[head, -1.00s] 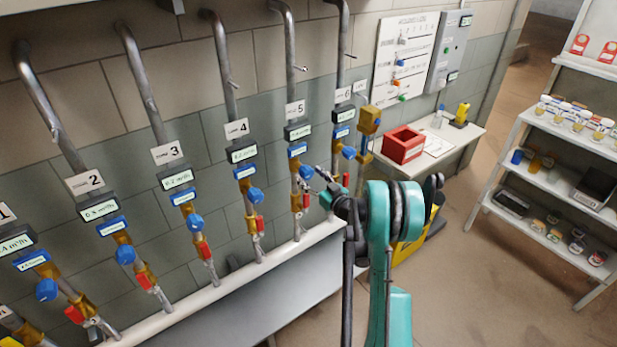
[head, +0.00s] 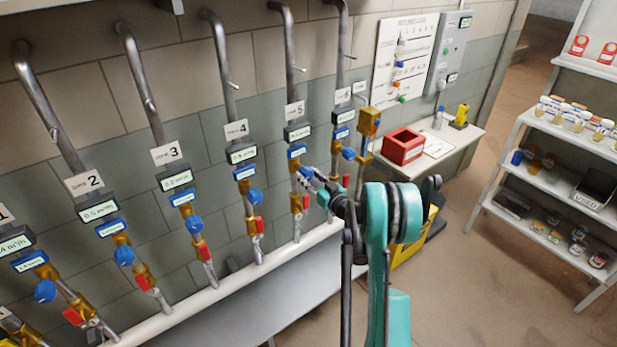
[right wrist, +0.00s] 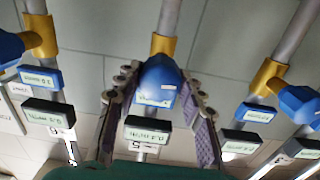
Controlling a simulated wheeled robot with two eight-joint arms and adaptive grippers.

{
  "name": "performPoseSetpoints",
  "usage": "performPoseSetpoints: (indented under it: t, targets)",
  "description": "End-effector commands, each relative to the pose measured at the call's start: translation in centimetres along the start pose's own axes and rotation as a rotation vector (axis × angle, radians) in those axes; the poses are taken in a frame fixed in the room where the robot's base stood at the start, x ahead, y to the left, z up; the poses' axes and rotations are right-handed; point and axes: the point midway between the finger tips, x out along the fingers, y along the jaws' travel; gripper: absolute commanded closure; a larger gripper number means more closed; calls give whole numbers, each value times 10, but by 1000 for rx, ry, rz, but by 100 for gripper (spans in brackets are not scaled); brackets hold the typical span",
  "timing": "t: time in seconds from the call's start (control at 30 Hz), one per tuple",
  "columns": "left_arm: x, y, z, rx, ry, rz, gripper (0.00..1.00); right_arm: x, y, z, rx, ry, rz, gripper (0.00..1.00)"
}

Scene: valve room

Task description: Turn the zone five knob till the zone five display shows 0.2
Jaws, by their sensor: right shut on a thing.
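The zone five pipe carries a white label 5 (head: 294,109). Below the label is the dark zone five display (head: 298,131), whose digits are too small to read; a lit display also shows in the right wrist view (right wrist: 148,130), blurred. My right gripper (head: 308,178) is at the zone five valve. In the right wrist view its two fingers stand on either side of the blue zone five knob (right wrist: 160,82), shut on it. In the head view the fingers mostly cover the knob. My left gripper is not in view.
Similar pipes stand close on both sides, with a zone 4 knob (head: 255,196) to the left and a zone 6 knob (head: 348,154) to the right. A red box (head: 403,144) sits on a side table. Shelves (head: 535,180) stand at the right.

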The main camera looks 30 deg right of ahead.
Motion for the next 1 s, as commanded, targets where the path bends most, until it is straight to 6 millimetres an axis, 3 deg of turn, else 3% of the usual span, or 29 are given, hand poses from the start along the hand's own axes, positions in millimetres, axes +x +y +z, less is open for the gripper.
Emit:
performPoseSetpoints:
  t: [0.7,1.0]
  targets:
    - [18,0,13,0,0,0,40,0,1,1,533,-14,0,90]
    - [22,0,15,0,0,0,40,0,1,0,675,-18,0,90]
